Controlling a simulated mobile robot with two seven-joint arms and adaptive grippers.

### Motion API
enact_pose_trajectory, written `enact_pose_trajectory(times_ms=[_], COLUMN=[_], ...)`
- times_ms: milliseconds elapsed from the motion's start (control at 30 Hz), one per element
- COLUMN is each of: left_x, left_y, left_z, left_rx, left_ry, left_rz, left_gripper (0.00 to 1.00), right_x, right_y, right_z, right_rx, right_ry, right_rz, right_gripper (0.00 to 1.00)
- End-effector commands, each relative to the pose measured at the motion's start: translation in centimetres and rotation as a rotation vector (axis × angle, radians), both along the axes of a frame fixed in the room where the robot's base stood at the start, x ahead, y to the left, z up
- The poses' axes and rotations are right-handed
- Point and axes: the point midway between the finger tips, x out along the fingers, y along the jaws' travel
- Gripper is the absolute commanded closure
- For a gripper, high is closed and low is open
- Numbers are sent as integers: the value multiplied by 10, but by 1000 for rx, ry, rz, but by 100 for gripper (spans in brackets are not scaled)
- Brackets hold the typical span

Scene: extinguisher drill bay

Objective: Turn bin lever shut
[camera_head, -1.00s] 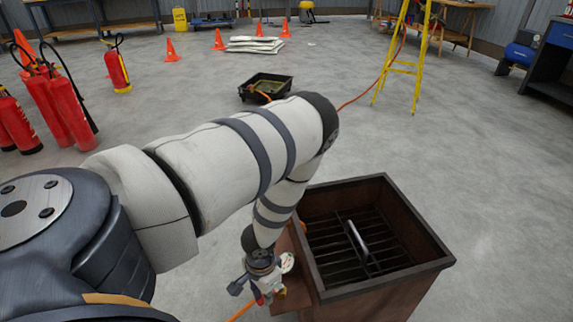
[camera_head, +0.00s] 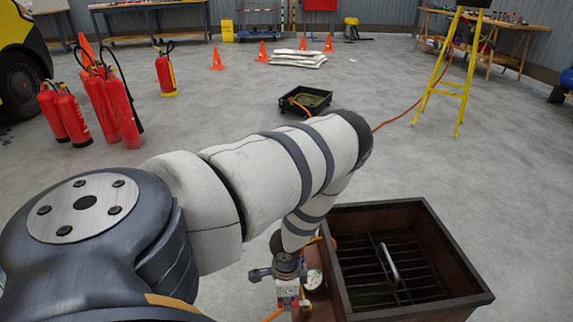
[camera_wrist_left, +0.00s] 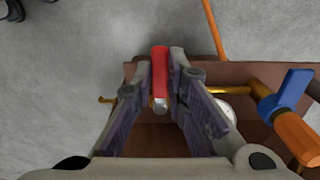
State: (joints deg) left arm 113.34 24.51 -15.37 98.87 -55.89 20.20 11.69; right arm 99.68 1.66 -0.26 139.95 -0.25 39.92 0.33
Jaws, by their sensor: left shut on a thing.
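The brown metal bin (camera_head: 478,299) with a dark slatted grate stands at the lower right of the head view. In the left wrist view, the red lever (camera_wrist_left: 160,66) with a bare metal end lies between the fingertips of my left gripper (camera_wrist_left: 160,88). The gripper is shut on the lever, over the brown side of the bin (camera_wrist_left: 135,72). In the head view my left gripper (camera_head: 289,292) is at the bin's left side, and the lever is mostly hidden there. My right gripper is not in view.
Beside the lever are a blue handle (camera_wrist_left: 289,92), an orange fitting (camera_wrist_left: 297,137) and a partly hidden round gauge (camera_wrist_left: 227,110). An orange hose (camera_wrist_left: 213,30) runs off over the floor. Fire extinguishers (camera_head: 120,108), a black tray (camera_head: 318,98) and a yellow ladder (camera_head: 447,88) stand farther away.

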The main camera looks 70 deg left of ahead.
Motion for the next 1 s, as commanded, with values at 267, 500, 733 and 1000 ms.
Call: enact_pose_trajectory(times_ms=[267, 500, 733, 1000], left_x=[-2, -2, -1, 1], left_y=[1, 1, 1, 0], left_z=[-1, 0, 1, 57], left_rx=[2, 2, 1, 0], left_ry=[6, 5, 3, -2], left_rz=[-7, -5, -4, -2], left_gripper=[100, 67, 67, 67], right_x=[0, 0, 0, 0], right_y=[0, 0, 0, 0], right_z=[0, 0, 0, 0], right_rx=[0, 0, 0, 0], right_ry=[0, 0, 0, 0], right_rz=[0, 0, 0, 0], right_gripper=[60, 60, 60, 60])
